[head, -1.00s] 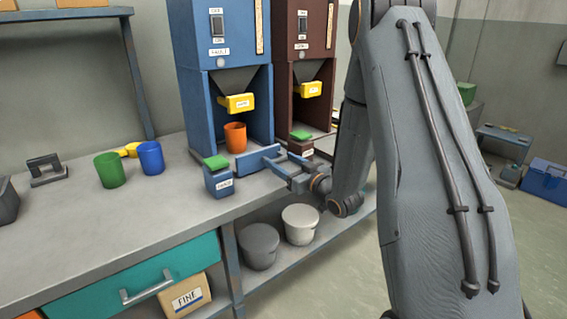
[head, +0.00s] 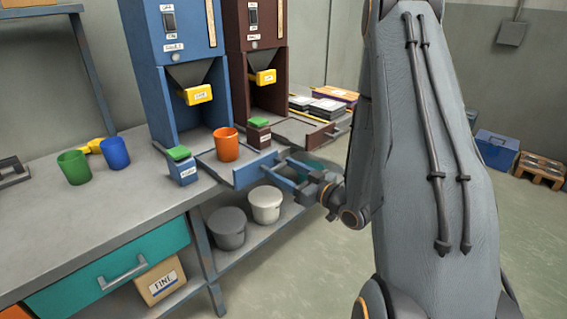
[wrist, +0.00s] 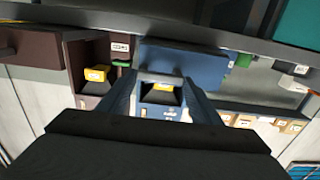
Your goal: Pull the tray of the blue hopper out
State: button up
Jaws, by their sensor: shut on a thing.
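The blue hopper (head: 175,85) stands on the bench with a yellow-fronted chute above its open bay. Its tray (head: 208,157) is drawn out of the bay, with its blue front panel (head: 252,172) near the bench's front edge. An orange cup (head: 226,146) stands upright on the tray, in front of the bay. My gripper (head: 291,168) is at the panel's outer side, shut on the tray's handle. In the wrist view, the handle (wrist: 160,78) lies between the two fingers. The exact finger contact is too small to tell in the head view.
Green (head: 74,168) and blue (head: 115,153) cups stand left. Buckets (head: 265,205) sit below.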

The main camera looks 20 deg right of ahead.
jog(key=shift+s, duration=0.25)
jog(key=shift+d, duration=0.1)
jog(key=o, duration=1.5)
jog(key=shift+s, duration=0.1)
jog(key=v, duration=0.7)
jog(key=shift+s+d, duration=0.1)
jog(key=shift+s, duration=0.25)
jog(key=shift+w, duration=0.1)
